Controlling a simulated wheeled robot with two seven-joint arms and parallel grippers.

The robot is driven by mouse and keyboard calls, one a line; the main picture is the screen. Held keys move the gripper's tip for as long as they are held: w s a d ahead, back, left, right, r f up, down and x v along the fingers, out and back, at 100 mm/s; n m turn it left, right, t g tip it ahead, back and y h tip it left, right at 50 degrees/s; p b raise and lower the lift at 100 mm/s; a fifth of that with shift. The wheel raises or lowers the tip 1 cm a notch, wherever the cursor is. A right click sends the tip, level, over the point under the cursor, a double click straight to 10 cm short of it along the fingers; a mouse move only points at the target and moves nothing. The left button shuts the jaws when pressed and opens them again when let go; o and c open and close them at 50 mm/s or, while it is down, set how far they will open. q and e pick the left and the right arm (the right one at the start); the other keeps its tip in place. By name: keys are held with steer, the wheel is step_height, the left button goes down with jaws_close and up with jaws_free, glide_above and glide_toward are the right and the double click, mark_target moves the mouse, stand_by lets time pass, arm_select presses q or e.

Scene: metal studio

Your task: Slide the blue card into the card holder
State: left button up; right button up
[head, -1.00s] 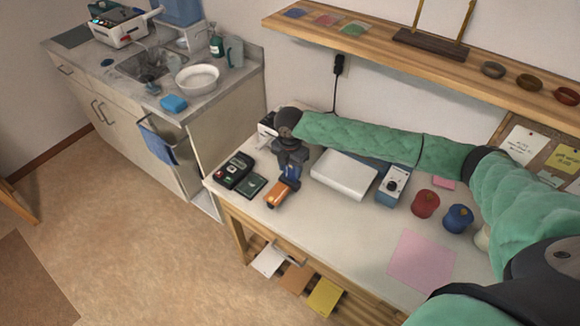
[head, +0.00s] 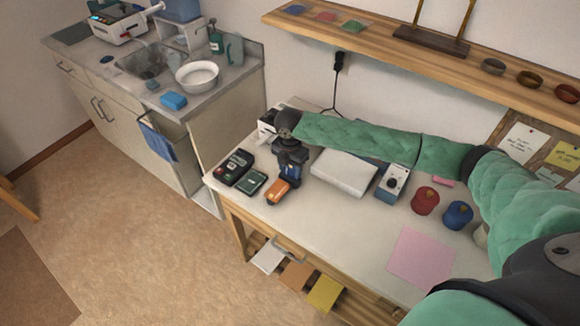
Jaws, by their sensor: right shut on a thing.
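My right gripper (head: 290,168) is at the left part of the table, pointing down and shut on a small blue piece that looks like the blue card (head: 293,174). Most of the card is hidden by the fingers. An orange and dark object (head: 277,192) lies right beside the gripper's tip; I cannot tell whether they touch. I cannot make out for sure which object is the card holder. A small dark green-topped item (head: 252,183) and a black device (head: 235,166) lie just left of the gripper. My left gripper is not in view.
A silver box (head: 343,174) and a blue-grey device with a dial (head: 392,183) stand right of the gripper. Red (head: 425,201) and blue (head: 458,215) knobbed pots and a pink sheet (head: 422,258) are farther right. A wooden shelf (head: 420,45) hangs above.

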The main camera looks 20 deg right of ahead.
steer(key=shift+f, duration=0.3)
stand_by(0.5)
steer(key=o, duration=1.1)
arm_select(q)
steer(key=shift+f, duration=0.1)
arm_select(e)
steer(key=shift+r+b, duration=0.5)
steer(key=shift+r, duration=0.55)
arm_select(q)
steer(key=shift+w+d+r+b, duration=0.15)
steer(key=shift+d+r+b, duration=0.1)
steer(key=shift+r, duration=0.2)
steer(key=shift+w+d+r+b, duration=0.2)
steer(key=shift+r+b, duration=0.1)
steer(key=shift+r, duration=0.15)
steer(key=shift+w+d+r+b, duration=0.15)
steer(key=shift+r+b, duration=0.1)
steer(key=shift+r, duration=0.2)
arm_select(e)
steer(key=shift+r, duration=2.8)
